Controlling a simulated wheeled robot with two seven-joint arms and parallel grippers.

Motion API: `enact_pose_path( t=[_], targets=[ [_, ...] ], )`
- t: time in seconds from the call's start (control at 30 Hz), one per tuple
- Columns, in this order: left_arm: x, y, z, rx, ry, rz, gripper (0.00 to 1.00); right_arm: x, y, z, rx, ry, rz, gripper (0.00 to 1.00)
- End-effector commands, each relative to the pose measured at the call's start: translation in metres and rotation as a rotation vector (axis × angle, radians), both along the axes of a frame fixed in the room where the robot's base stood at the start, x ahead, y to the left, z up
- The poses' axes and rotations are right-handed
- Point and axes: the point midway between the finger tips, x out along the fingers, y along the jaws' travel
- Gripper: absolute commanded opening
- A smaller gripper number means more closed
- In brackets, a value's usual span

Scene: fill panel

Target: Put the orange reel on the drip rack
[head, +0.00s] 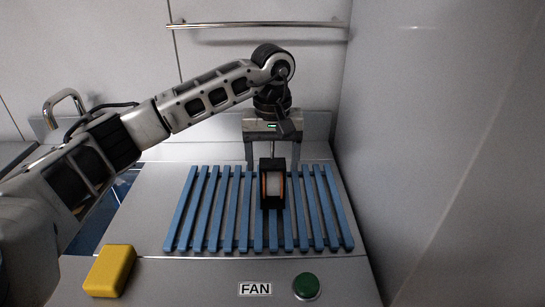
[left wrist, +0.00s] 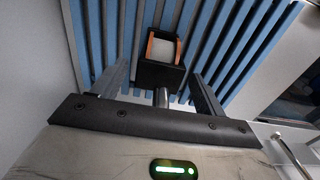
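The orange reel (head: 272,184) shows as a dark block with orange edges and a pale middle. It stands on the blue slatted drip rack (head: 184,215), a little right of the rack's middle. The left wrist view also shows the reel (left wrist: 161,48) over the blue slats (left wrist: 95,38). My left gripper (head: 273,164) points down just behind the reel. Its fingers are spread wide, and in the left wrist view the gripper (left wrist: 161,74) has the reel just beyond its fingertips with gaps on both sides. My right gripper is in neither view.
A yellow block (head: 109,271) lies at the front left, apart from the rack. A green button (head: 306,286) and a FAN label (head: 255,289) are on the front edge. A smooth grey wall (head: 430,150) rises close on the right. A metal rail (head: 258,24) crosses the back wall.

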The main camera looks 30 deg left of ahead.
Motion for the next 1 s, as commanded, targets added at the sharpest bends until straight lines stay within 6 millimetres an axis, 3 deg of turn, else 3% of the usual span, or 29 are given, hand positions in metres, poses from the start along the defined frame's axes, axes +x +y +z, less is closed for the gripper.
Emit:
enact_pose_path(
  t=[0.37,0.47,0.8,1.0],
  targets=[
    [0.0,0.0,0.008,0.001,-0.001,0.0,0.72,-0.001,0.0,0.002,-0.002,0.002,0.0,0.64],
    [0.001,0.0,0.022,-0.001,-0.004,0.0,0.72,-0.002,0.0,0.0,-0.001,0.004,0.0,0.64],
    [0.001,0.0,0.096,0.0,-0.004,0.001,0.72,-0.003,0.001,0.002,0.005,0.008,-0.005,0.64],
    [0.001,0.0,0.12,0.001,-0.001,0.001,0.72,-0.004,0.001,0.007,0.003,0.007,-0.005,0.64]
  ],
)
